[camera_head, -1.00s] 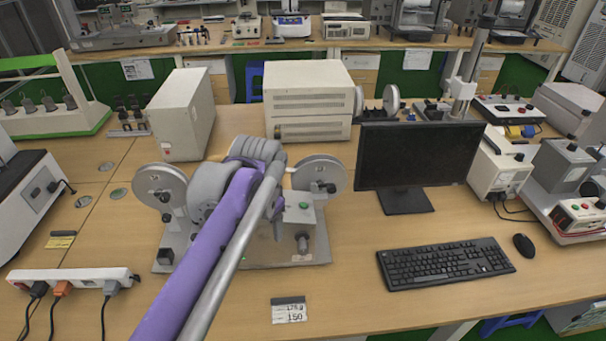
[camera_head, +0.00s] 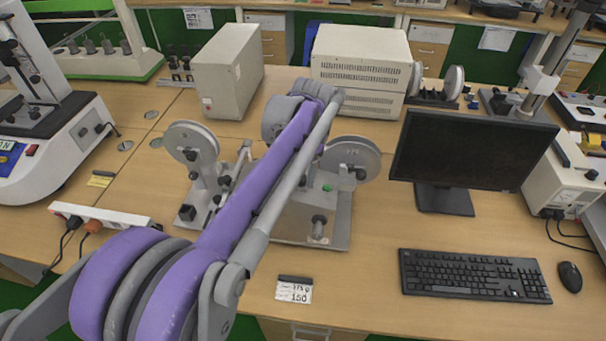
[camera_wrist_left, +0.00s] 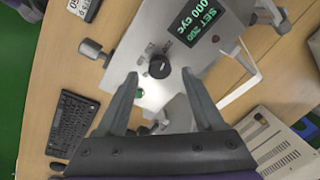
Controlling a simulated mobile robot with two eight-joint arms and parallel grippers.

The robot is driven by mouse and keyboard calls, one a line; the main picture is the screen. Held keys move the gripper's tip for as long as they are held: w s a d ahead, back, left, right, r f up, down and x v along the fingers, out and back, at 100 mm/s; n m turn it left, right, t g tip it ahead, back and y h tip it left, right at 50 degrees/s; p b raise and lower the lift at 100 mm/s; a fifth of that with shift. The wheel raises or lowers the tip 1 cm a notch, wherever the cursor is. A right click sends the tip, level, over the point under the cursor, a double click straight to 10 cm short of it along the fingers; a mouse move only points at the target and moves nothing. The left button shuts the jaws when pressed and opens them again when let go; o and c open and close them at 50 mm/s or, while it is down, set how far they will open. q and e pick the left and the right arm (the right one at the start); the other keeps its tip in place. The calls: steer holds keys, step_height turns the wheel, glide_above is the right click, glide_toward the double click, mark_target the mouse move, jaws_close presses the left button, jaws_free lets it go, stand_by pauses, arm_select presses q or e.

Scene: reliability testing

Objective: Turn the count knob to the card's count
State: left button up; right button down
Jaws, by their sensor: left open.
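The count knob (camera_wrist_left: 159,66), small, round and black, sits on the tester's metal panel (camera_wrist_left: 165,25) in the left wrist view. My left gripper (camera_wrist_left: 160,74) is open, its fingertips on either side of the knob in the picture; I cannot tell whether they touch it. The green display (camera_wrist_left: 198,22) reads SET 200 and 000 cyc. In the head view the tester (camera_head: 340,228) stands under my left arm, which hides the gripper and count knob. The card (camera_head: 294,291) on the table shows 150 on its lower line. My right gripper is not in view.
A green button (camera_wrist_left: 139,93) and a larger side knob (camera_wrist_left: 92,48) are near the gripper. Reels (camera_head: 191,146) flank the arm. A monitor (camera_head: 470,150), keyboard (camera_head: 473,275) and mouse (camera_head: 570,277) stand right. A power strip (camera_head: 100,216) lies left.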

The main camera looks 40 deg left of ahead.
mark_target(301, 180)
arm_select(q)
steer(key=shift+a+f, duration=0.15)
steer(key=shift+f, duration=1.05)
jaws_close()
